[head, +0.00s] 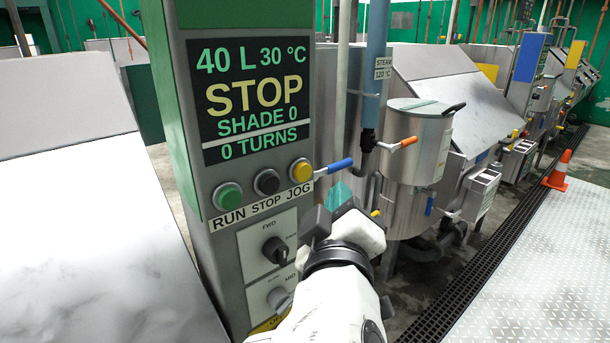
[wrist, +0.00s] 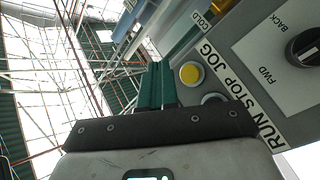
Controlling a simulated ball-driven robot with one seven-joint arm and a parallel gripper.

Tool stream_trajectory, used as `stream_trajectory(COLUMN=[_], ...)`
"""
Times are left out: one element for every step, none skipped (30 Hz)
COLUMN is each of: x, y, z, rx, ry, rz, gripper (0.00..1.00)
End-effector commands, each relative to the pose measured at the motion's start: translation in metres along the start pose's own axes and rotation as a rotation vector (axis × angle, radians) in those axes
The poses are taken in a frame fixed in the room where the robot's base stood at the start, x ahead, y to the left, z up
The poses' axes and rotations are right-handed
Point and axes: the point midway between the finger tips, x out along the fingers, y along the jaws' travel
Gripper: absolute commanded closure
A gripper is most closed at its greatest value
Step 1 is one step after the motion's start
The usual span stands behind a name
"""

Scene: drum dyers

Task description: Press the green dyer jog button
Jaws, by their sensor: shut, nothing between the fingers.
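The green dyer's control post (head: 188,110) stands left of centre in the head view. Its yellow jog button (head: 301,170) is the rightmost of a row of three, above the label strip "RUN STOP JOG" (head: 262,207). In the wrist view the yellow jog button (wrist: 191,74) is just right of my teal fingers. My gripper (head: 338,196) is shut and empty, right of and below the jog button in the head view. In the wrist view my gripper (wrist: 157,72) points past the button, and I see no contact. The exact gap cannot be told.
The green run button (head: 228,196) and dark stop button (head: 266,182) sit to the left. The screen (head: 255,85) reads STOP. A blue-handled valve (head: 338,166) is close by on the right. A FWD selector knob (head: 276,250) is below. A steel pot (head: 417,140) stands behind.

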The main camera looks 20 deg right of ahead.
Motion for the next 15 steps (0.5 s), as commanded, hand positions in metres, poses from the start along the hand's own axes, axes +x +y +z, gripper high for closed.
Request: stream_trajectory(x=[0.005,0.008,0.011,0.014,0.016,0.019,0.021,0.022,0.025,0.026,0.027,0.028,0.029,0.029,0.030], y=[-0.004,-0.006,-0.008,-0.010,-0.011,-0.014,-0.015,-0.016,-0.018,-0.019,-0.019,-0.020,-0.021,-0.021,-0.022], z=[-0.004,-0.005,-0.008,-0.010,-0.012,-0.013,-0.015,-0.016,-0.018,-0.019,-0.020,-0.020,-0.021,-0.021,-0.022], rx=[-0.001,-0.001,-0.001,0.000,0.000,-0.001,0.000,0.000,-0.001,-0.001,-0.001,0.000,0.000,0.000,0.000], ry=[0.001,0.000,0.000,0.000,0.000,0.000,0.000,0.000,0.000,0.000,0.000,0.000,0.000,0.000,0.000], rz=[0.001,0.001,0.001,0.001,0.000,0.000,0.000,0.000,0.000,0.000,0.000,0.000,0.000,0.000,0.000], gripper=[1.00,1.00,1.00,1.00,1.00,1.00,1.00,1.00,1.00,1.00,1.00,1.00,1.00,1.00,1.00])
